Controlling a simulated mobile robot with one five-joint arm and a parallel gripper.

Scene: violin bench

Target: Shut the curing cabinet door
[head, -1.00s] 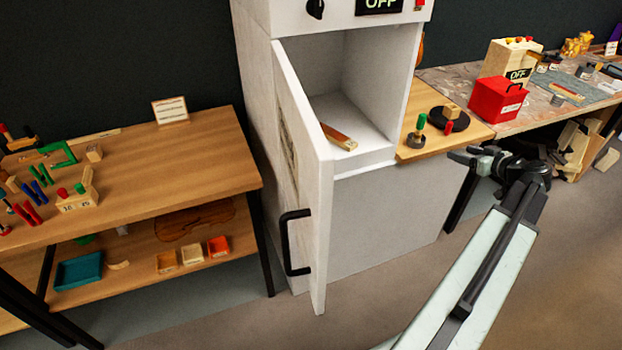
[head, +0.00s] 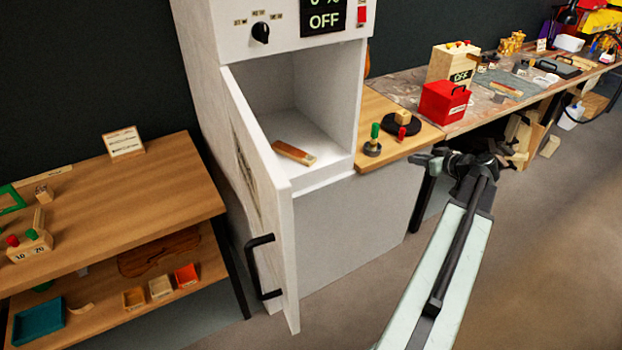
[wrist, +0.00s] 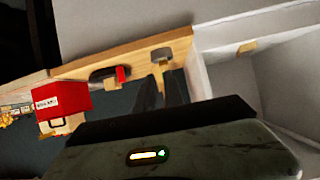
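The white curing cabinet (head: 352,225) stands in the middle of the head view. Its door (head: 262,190) is hinged on the left and stands wide open toward me, with a black handle (head: 262,268) low on its outer face. A wooden piece with a pale end (head: 294,152) lies inside on the cabinet floor. My gripper (head: 427,159) is right of the cabinet, well away from the door, near the side shelf. In the wrist view its two dark fingers (wrist: 160,90) are apart with nothing between them.
A wooden shelf (head: 372,157) right of the cabinet holds a green-knobbed tool (head: 373,140) and a black disc. A red box (head: 445,102) stands on the bench beyond. A two-level wooden table (head: 130,190) is left of the door. The floor in front is clear.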

